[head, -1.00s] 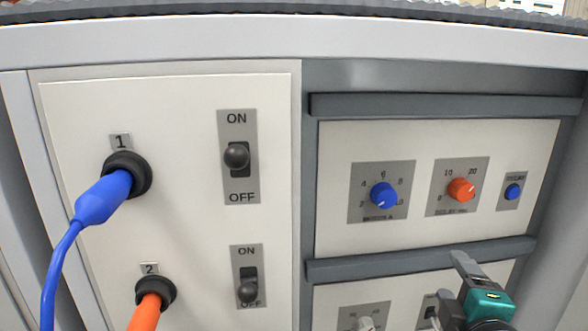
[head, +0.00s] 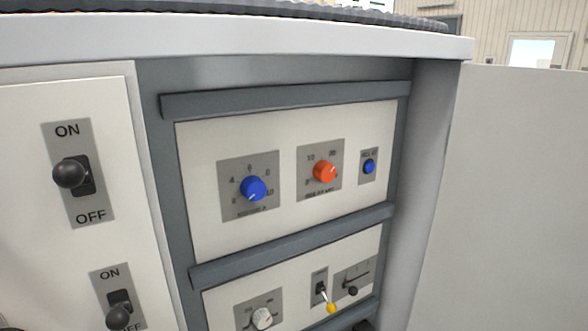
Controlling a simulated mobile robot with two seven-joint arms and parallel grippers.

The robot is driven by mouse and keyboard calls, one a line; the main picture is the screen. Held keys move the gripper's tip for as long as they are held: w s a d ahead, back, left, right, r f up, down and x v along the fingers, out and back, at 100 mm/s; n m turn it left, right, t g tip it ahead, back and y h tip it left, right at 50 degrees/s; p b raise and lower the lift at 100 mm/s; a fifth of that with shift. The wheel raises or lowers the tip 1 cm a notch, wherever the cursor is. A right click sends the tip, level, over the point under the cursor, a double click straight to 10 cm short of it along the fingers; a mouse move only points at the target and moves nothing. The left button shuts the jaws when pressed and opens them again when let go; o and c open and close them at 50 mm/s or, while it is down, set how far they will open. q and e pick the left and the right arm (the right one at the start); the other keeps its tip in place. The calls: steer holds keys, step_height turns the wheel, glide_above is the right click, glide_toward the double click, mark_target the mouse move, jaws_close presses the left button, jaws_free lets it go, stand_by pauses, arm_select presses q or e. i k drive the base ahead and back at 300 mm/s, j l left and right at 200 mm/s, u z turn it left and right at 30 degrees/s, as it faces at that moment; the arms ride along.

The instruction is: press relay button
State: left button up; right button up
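The relay button (head: 369,167) is a small round blue button on a grey label plate at the right end of the upper white panel (head: 220,146). The lettering above it is small and blurred. Neither of my grippers shows in the head view now, and nothing covers the button.
Left of the button are an orange knob (head: 325,172) and a larger blue knob (head: 253,188). The lower panel has a white knob (head: 262,318) and a yellow-tipped toggle (head: 328,302). ON/OFF switches (head: 72,173) are at the left. A pale wall (head: 510,190) stands at the right.

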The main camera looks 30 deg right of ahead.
mark_target(369, 167)
steer(key=z, duration=1.3)
